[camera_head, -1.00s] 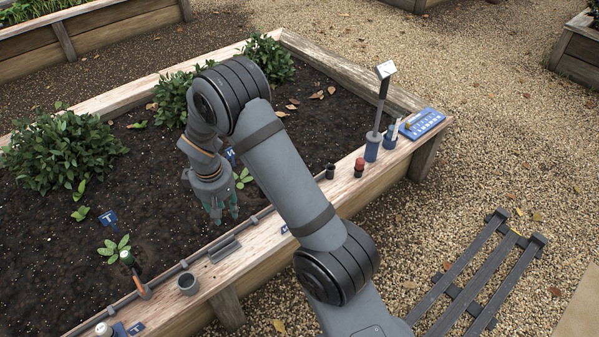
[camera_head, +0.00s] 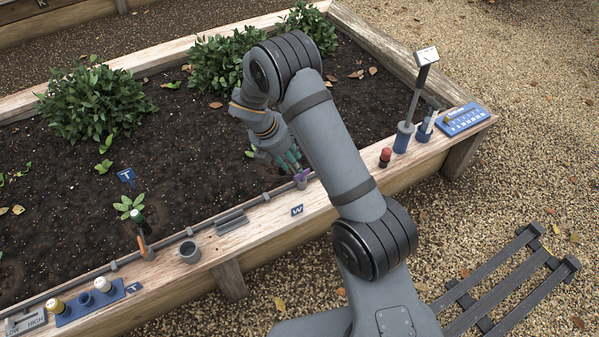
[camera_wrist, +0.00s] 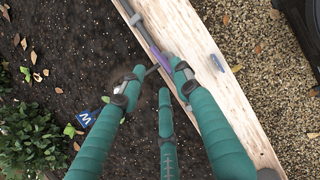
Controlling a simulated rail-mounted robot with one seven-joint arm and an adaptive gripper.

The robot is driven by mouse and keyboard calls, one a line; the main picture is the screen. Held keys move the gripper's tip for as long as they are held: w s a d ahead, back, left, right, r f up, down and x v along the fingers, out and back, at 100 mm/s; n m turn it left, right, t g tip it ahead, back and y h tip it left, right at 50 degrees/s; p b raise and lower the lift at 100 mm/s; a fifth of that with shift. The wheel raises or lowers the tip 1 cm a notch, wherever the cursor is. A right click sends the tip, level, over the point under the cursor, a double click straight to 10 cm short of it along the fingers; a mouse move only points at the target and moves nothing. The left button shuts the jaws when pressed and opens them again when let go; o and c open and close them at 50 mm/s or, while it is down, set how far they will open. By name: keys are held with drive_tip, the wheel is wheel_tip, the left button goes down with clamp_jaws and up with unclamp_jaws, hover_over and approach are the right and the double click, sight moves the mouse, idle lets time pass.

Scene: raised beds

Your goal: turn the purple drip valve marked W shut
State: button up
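The purple drip valve (camera_head: 301,177) sits on the grey drip line along the bed's front edge. A blue W plate (camera_head: 297,210) is on the plank in front of it. My gripper (camera_head: 289,158) is just above and beside the valve, with its teal fingers pointing down at it. In the wrist view the fingertips (camera_wrist: 160,72) are spread apart, with the purple handle (camera_wrist: 162,60) between or just beyond the two outer tips. The right finger partly covers it; I cannot tell whether they touch. A blue W stake (camera_wrist: 88,117) stands in the soil.
A grey cup (camera_head: 189,252) and an orange-and-green tool (camera_head: 143,235) are to the left. A red-topped peg (camera_head: 385,157), blue holders and a blue tray (camera_head: 463,119) are to the right on the plank. Leafy bushes (camera_head: 95,103) grow behind.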

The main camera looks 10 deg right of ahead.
sight(302, 176)
drive_tip(key=b+x, duration=0.1)
drive_tip(key=x, duration=0.5)
drive_tip(key=shift+d+f+b, duration=0.15)
drive_tip(key=shift+f+b, duration=0.15)
drive_tip(key=shift+b, duration=0.05)
drive_tip(key=shift+c, duration=1.2)
clamp_jaws()
